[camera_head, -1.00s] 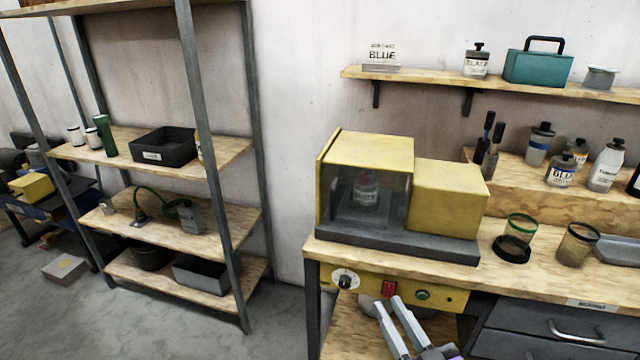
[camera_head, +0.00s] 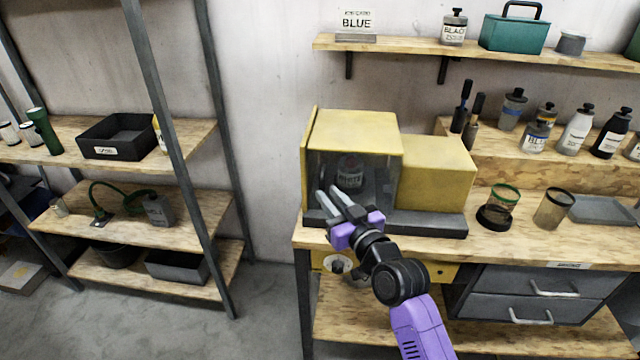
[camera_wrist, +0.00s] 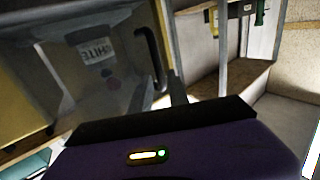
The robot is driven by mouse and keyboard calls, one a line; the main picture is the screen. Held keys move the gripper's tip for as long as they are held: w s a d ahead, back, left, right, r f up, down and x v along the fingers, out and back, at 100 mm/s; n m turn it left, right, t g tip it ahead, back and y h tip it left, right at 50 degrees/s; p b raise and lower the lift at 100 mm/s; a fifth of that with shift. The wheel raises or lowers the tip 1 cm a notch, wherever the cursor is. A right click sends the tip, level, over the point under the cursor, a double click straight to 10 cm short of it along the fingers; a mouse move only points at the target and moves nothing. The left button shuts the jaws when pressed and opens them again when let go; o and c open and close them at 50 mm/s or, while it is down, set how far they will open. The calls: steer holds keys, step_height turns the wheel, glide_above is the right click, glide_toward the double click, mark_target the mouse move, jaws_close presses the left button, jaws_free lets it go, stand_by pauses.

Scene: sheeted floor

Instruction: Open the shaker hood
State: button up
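The shaker hood (camera_head: 355,130) is a yellow cover with a clear front, and it is down over the left part of the shaker on the bench. A bottle labelled WHITE (camera_head: 349,172) stands inside it. In the wrist view the clear panel (camera_wrist: 122,62) has a dark curved handle (camera_wrist: 158,60) along its edge. My gripper (camera_head: 328,190) is in front of the hood's lower left front, its two fingers a little apart with nothing seen between them. I cannot tell whether a finger touches the hood or handle.
The shaker's yellow housing (camera_head: 437,165) sits right of the hood on a dark base. Two cups (camera_head: 553,208) and a grey tray (camera_head: 603,210) are farther right on the bench. A metal-framed shelf (camera_head: 190,215) stands left, with free floor between.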

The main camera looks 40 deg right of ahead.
mark_target(323, 188)
steer(key=shift+p+x, duration=0.35)
steer(key=shift+x, duration=1.95)
jaws_close()
